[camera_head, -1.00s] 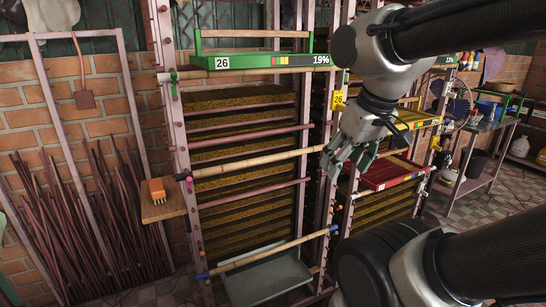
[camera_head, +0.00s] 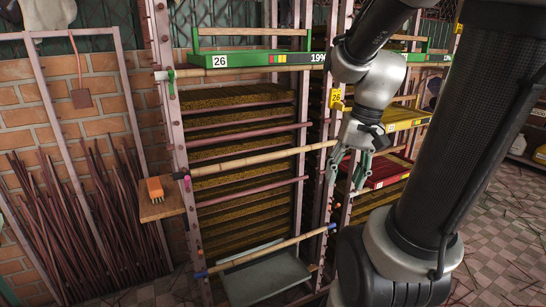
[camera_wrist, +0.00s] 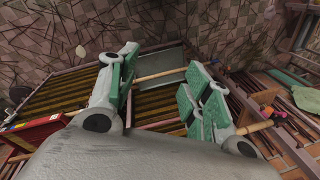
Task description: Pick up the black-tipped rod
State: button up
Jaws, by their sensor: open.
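I cannot make out a black tip on any rod. A bamboo rod (camera_head: 245,159) lies across the middle of the rack front, with a pink piece at its left end. A higher bamboo rod (camera_head: 250,71) has a green piece at its left end. My gripper (camera_head: 351,170) is open and empty, pointing down at the right of these rods, near the rack's right post. In the wrist view my green-padded fingers (camera_wrist: 160,64) are spread, and a bamboo rod (camera_wrist: 160,76) shows beyond and between them.
The rack (camera_head: 175,130) holds several shelves of brown incense sticks. Green tray 26 (camera_head: 240,60) is on top; a yellow tray (camera_head: 405,118) and red tray (camera_head: 385,176) are right. Dark sticks lean left.

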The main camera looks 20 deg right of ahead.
jog(key=w+f+m+y, duration=0.3)
jog(key=w+f+m, duration=0.1)
jog(key=w, duration=0.2)
jog(key=m+t+y, duration=0.3)
jog(key=m+t, duration=0.4)
send_near(276, 154)
jog(key=w, duration=0.1)
jog(key=shift+m+y, duration=0.3)
jog(key=x, duration=0.8)
jog(key=shift+s+f, duration=0.15)
jog(key=shift+f, duration=0.15)
grip_shut()
